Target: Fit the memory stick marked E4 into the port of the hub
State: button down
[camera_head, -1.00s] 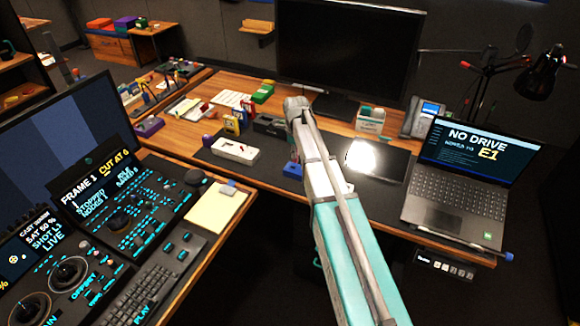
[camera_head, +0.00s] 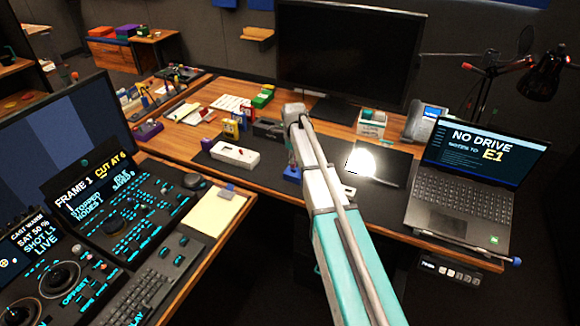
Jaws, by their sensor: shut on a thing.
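My arm reaches in from the bottom right over the desk, and its grey far end stands above the dark desk mat (camera_head: 215,165). My gripper is hidden behind my own arm, so its jaws and anything between them cannot be made out. A white block-shaped device (camera_head: 235,154) lies on the mat, left of my arm; I cannot tell whether it is the hub. A small blue block (camera_head: 292,173) sits at the left edge of my arm, partly covered by it. No E4 mark can be read. The laptop (camera_head: 465,190) shows "NO DRIVE" and "E1".
A large monitor (camera_head: 350,50) stands behind my arm, with small yellow and blue items (camera_head: 236,124) on the desk to its left. A telephone (camera_head: 425,120) and lamp (camera_head: 540,80) are at the right. A control console (camera_head: 110,230) and clipboard (camera_head: 212,212) fill the left front.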

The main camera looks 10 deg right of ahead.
aim_at(293, 167)
jog(key=shift+w+f+b, duration=0.1)
jog(key=shift+f+b, duration=1.3)
jog(key=shift+f, duration=0.25)
jog(key=shift+f, duration=0.1)
jog(key=c, duration=0.7)
grip_release()
jog(key=shift+c, duration=0.2)
notch_tip(293, 167, up, 12)
jog(key=p, duration=1.2)
